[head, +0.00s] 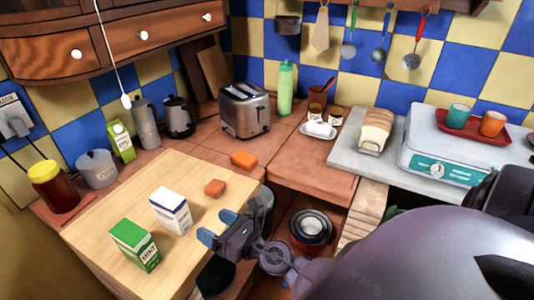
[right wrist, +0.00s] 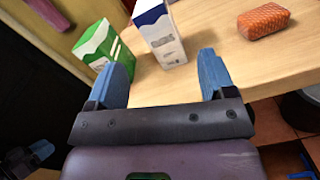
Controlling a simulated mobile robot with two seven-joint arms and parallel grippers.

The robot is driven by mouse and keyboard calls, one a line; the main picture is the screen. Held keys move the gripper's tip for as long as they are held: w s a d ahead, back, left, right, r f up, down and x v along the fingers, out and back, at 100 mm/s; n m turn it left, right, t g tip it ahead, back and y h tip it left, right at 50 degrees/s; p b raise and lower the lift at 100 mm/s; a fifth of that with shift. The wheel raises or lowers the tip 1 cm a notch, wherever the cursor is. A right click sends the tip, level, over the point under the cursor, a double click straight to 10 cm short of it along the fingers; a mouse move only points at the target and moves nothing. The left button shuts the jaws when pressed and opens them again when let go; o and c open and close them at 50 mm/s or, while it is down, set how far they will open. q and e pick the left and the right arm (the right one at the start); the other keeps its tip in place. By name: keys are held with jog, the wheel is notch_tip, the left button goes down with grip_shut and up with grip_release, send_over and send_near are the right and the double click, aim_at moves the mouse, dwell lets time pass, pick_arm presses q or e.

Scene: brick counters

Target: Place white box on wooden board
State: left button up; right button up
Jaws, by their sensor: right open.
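The white box (head: 171,214) is a small upright carton with a dark blue top band. It stands on the light wooden board (head: 100,215), beside a green-and-white carton (head: 135,246). In the right wrist view the white box (right wrist: 161,40) is just beyond the fingertips. My right gripper (head: 217,228) is open and empty at the board's near right edge, to the right of the cartons; it also shows in the right wrist view (right wrist: 164,72). Blue-and-dark parts at the lower left of the right wrist view look like my left gripper (right wrist: 38,153); its jaws are unclear.
Orange blocks lie near the board's right side (head: 214,188) and on the tiles (head: 244,160). A toaster (head: 245,110) is behind. Nested bowls (head: 311,229) sit lower right.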

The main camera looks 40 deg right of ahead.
jog(key=s+d+f+m+g+h, duration=0.3)
jog(key=s+f+m, duration=0.4)
jog(key=m, duration=1)
jog(key=s+d+f+m+g+h, duration=0.2)
jog(key=s+f+m, duration=0.5)
jog(key=m, duration=1.1)
jog(key=shift+s+d+f+g+h, duration=0.25)
jog(key=shift+d+f+g+h, duration=0.05)
jog(key=shift+d+g+h, duration=0.1)
